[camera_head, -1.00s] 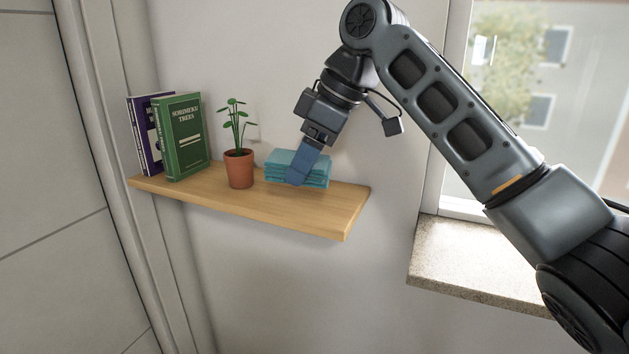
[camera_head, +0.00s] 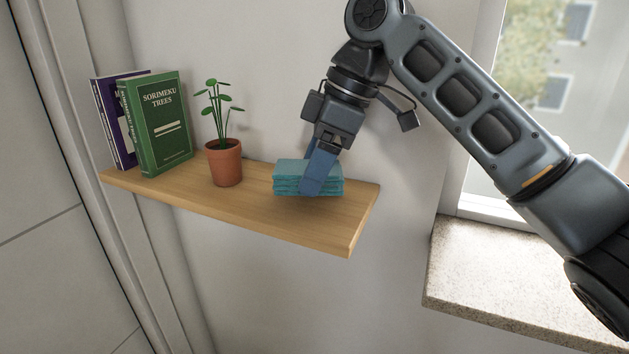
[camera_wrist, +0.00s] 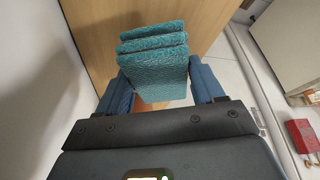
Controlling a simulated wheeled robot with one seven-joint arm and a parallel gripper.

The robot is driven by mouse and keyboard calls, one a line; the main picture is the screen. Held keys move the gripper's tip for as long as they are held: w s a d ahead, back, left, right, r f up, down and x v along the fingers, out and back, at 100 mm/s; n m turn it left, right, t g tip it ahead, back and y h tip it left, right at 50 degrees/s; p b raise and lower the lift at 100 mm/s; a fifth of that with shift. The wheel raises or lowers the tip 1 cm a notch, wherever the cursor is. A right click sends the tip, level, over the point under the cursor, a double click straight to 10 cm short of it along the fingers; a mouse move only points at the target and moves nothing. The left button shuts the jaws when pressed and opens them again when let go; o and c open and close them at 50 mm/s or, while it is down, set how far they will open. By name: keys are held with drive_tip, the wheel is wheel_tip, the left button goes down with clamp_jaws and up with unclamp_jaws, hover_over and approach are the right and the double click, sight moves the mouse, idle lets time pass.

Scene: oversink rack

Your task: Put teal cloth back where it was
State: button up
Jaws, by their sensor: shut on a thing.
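The teal cloth (camera_head: 290,180) is a folded, layered stack at the right part of the wooden shelf (camera_head: 240,213). My gripper (camera_head: 312,190) reaches down over it with blue fingers. In the wrist view the teal cloth (camera_wrist: 153,62) sits between the two fingers of my gripper (camera_wrist: 155,88), which is shut on it. The cloth looks level, at the shelf surface; I cannot tell whether it touches the shelf or hangs just above it. The near finger hides part of the cloth in the head view.
A potted plant (camera_head: 226,165) stands left of the cloth, with a small gap. A green book (camera_head: 160,125) and a purple book (camera_head: 112,140) stand at the shelf's left end. A stone windowsill (camera_head: 500,275) lies to the right. The shelf's right end is bare.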

wheel_tip(320, 180, down, 3)
drive_tip(key=shift+r, duration=0.1)
drive_tip(key=o, duration=0.9)
drive_tip(key=shift+o, duration=0.2)
drive_tip(key=v, duration=1.2)
drive_tip(key=shift+b, duration=0.3)
